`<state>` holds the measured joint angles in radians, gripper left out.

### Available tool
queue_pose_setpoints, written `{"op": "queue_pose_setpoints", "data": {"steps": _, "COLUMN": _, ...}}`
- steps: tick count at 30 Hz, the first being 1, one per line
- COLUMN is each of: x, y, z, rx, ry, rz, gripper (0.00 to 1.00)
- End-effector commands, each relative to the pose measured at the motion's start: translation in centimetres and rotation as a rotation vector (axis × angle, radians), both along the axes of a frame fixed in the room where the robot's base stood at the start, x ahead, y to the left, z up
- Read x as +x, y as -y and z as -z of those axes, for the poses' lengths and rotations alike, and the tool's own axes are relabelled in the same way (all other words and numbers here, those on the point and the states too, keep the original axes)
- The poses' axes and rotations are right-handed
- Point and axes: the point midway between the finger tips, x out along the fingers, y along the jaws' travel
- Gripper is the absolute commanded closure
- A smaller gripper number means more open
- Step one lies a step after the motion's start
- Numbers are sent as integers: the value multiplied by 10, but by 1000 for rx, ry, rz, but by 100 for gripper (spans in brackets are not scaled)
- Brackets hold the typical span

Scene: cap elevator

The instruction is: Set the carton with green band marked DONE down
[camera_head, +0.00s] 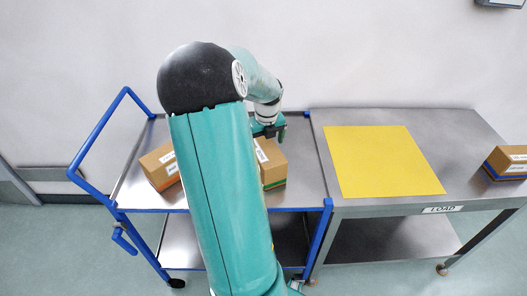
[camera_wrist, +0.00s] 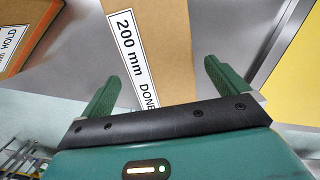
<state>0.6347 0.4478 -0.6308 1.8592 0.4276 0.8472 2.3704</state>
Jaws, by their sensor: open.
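The carton with the green band (camera_head: 272,164) rests on the top shelf of the blue-railed cart, partly hidden behind my arm. In the wrist view the carton (camera_wrist: 165,40) shows its white label reading "200 mm DONE" between and beyond my fingers. My gripper (camera_wrist: 160,82) is open, one green finger on each side of the carton's near end, with gaps visible. In the head view my gripper (camera_head: 272,131) is at the carton's far side.
Another carton (camera_head: 160,167) with an orange band stands left on the cart (camera_head: 130,190); its label reads HOLD in the wrist view (camera_wrist: 22,35). Right of the cart is a steel table marked LOAD (camera_head: 440,209) with a clear yellow mat (camera_head: 380,160) and a blue-banded carton (camera_head: 507,163).

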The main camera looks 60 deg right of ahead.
Motion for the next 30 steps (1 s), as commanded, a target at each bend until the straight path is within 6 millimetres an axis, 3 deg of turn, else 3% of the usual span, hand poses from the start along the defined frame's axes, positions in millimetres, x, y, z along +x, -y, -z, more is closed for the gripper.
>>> {"op": "queue_pose_setpoints", "data": {"steps": 3, "x": -2, "y": -2, "z": -25, "rx": -2, "ry": 2, "rz": -2, "gripper": 1}}
{"op": "queue_pose_setpoints", "data": {"steps": 7, "x": -4, "y": -3, "z": -42, "rx": -1, "ry": 1, "rz": -2, "gripper": 1}}
{"op": "queue_pose_setpoints", "data": {"steps": 20, "x": 0, "y": -10, "z": -53, "rx": 0, "ry": 5, "rz": -38, "gripper": 1}}
{"op": "queue_pose_setpoints", "data": {"steps": 23, "x": 20, "y": -32, "z": -62, "rx": -10, "ry": 25, "rz": -200, "gripper": 1}}
{"op": "queue_pose_setpoints", "data": {"steps": 25, "x": 41, "y": -60, "z": -74, "rx": -26, "ry": 46, "rz": -398, "gripper": 1}}
{"op": "queue_pose_setpoints", "data": {"steps": 30, "x": 90, "y": -155, "z": -108, "rx": -119, "ry": 98, "rz": -1055, "gripper": 1}}
